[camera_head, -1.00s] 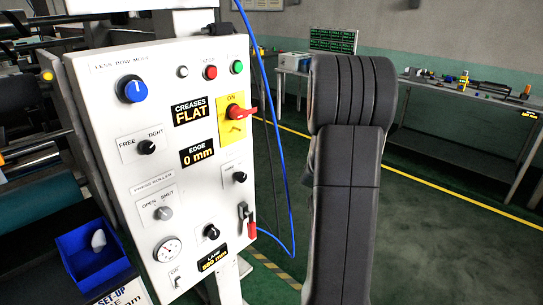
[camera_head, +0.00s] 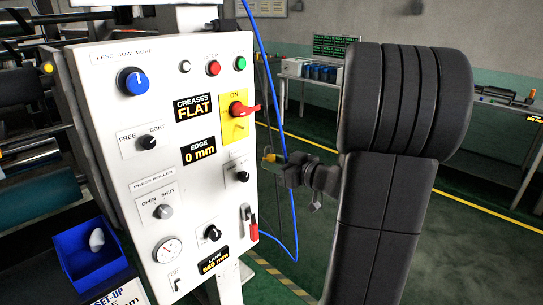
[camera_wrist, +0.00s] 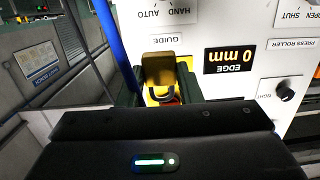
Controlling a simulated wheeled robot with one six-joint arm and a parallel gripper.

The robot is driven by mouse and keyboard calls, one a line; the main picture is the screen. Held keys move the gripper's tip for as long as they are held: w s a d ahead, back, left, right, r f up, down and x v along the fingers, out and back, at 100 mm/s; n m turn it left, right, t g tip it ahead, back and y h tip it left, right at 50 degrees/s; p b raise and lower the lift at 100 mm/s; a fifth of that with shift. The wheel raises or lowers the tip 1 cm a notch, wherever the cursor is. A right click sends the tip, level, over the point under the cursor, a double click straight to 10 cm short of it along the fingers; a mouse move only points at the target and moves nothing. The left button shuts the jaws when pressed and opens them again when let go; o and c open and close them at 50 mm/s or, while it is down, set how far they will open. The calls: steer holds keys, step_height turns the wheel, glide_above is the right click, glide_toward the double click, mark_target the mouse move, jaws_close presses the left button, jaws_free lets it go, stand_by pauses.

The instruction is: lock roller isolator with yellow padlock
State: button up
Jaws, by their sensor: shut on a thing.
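The roller isolator is a red rotary handle (camera_head: 243,108) on a yellow plate (camera_head: 228,97) marked ON, at the upper right of the white panel. A small yellow tab (camera_head: 240,127) shows below the handle. My gripper (camera_head: 270,162) is right of the panel, lower than the isolator and apart from it. It is shut on the yellow padlock (camera_head: 267,158), of which only a small part shows in the head view.
The white panel (camera_head: 110,110) carries several knobs, a gauge (camera_head: 168,250) and a red-handled lever (camera_head: 252,228). A blue cable (camera_head: 268,90) hangs beside its right edge, close to my gripper. A blue bin (camera_head: 88,262) is at lower left. Open floor lies to the right.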

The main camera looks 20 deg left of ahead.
steer(key=shift+t+y, duration=0.4)
steer(key=shift+y, duration=0.1)
steer(key=r, duration=0.1)
steer(key=s+r, duration=0.1)
steer(key=r, duration=0.1)
steer(key=a+r, duration=0.1)
steer(key=shift+s+r, duration=0.15)
steer(key=shift+r, duration=0.05)
steer(key=shift+d+f+b, duration=0.1)
steer(key=shift+f+b, duration=0.15)
steer(key=shift+b, duration=0.85)
steer(key=shift+m, duration=0.3)
steer(key=shift+r+b+x, duration=0.15)
steer(key=shift+b+x, duration=0.6)
steer(key=shift+x, duration=0.65)
steer(key=shift+r+b+x, duration=0.1)
steer(key=shift+b+x, duration=0.65)
steer(key=shift+x, duration=0.65)
steer(key=shift+b, duration=1.6)
steer(key=shift+b+x, duration=0.55)
steer(key=shift+x, duration=1)
steer(key=shift+f+b, duration=0.2)
steer(key=shift+b, duration=0.55)
